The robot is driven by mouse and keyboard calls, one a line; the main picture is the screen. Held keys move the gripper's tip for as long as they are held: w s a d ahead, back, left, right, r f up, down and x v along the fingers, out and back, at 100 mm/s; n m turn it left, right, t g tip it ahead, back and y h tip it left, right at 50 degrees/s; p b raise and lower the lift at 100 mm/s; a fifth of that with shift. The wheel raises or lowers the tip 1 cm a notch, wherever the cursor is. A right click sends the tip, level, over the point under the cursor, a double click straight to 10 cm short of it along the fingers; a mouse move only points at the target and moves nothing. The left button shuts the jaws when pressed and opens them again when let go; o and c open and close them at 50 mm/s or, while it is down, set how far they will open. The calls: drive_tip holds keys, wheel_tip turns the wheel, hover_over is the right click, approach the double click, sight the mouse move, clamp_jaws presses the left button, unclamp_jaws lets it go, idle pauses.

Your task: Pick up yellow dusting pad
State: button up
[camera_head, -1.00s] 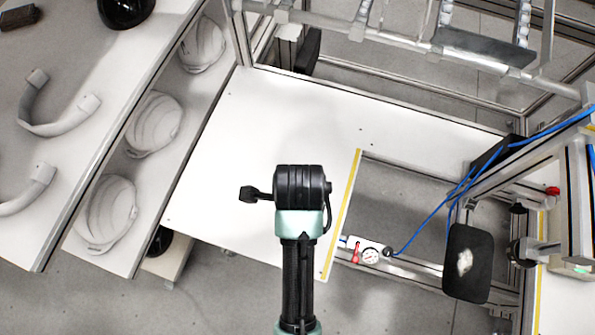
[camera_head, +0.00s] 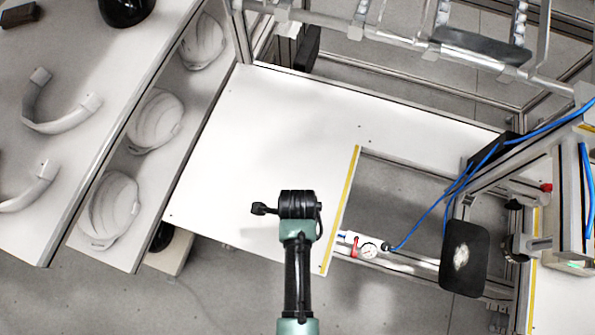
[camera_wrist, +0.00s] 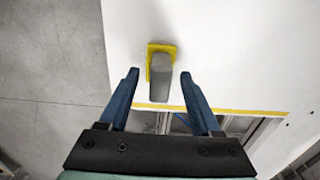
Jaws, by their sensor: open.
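The yellow dusting pad (camera_wrist: 161,47) shows in the wrist view as a yellow base under a grey block-like body. It rests on the white tabletop near its yellow-striped edge. My gripper (camera_wrist: 160,76) is open, its two blue fingers spread left and right of the pad's near end in the picture. No contact shows, and the height gap is hard to judge. In the head view, my arm end hangs over the white table (camera_head: 250,120); the pad is not visible there, and the fingertips are hidden.
White helmet shells (camera_head: 155,120) lie on a shelf at the left. A metal frame with blue hoses (camera_head: 430,225) and a black pad-shaped plate (camera_head: 463,258) stands at the right. The table's upper middle is clear.

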drive_tip(key=shift+f, duration=0.6)
drive_tip(key=shift+c, duration=0.3)
clamp_jaws()
wheel_tip(320, 180, up, 10)
drive_tip(key=shift+r, duration=0.1)
idle(0.3)
